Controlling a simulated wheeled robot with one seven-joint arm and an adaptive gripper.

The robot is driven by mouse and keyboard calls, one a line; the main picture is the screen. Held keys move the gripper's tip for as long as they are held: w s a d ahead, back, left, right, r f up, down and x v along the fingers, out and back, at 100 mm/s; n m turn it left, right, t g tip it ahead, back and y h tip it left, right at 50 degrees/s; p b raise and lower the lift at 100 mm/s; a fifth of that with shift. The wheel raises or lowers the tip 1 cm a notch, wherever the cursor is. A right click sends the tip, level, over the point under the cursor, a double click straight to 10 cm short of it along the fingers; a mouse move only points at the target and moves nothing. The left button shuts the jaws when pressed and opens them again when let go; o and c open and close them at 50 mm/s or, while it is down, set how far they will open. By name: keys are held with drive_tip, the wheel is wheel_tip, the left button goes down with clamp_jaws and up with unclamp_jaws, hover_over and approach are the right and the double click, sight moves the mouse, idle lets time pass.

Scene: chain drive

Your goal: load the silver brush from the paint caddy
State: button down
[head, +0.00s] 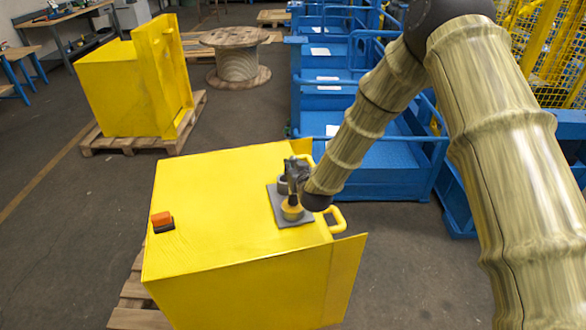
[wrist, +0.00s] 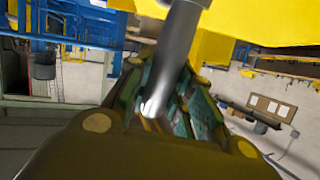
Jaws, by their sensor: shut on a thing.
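A grey caddy base (head: 271,206) lies on top of the yellow cabinet near its right edge. A yellow round pot (head: 292,211) sits at its front, and a grey ring-like pot shows behind it, partly covered by my gripper. My gripper (head: 296,175) is low over the caddy. In the wrist view my gripper (wrist: 168,105) is shut on a smooth silver rod, which I take for the silver brush (wrist: 180,42). The rod runs up and out of the top of that view, so its far end is not seen there. In the head view the brush is too small to make out.
The yellow cabinet (head: 220,200) stands on a pallet, with yellow handles on its right side. An orange and black object (head: 162,221) sits on its left part. The rest of its top is clear. Blue platforms (head: 370,150) stand behind, right.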

sight(293, 160)
drive_tip(key=shift+s+f+b, duration=0.1)
drive_tip(key=shift+f+b, duration=0.25)
drive_tip(key=shift+b, duration=0.15)
idle(2.1)
drive_tip(key=shift+r+p, duration=1.35)
drive_tip(key=shift+r, duration=2.2)
drive_tip(key=shift+a, duration=0.1)
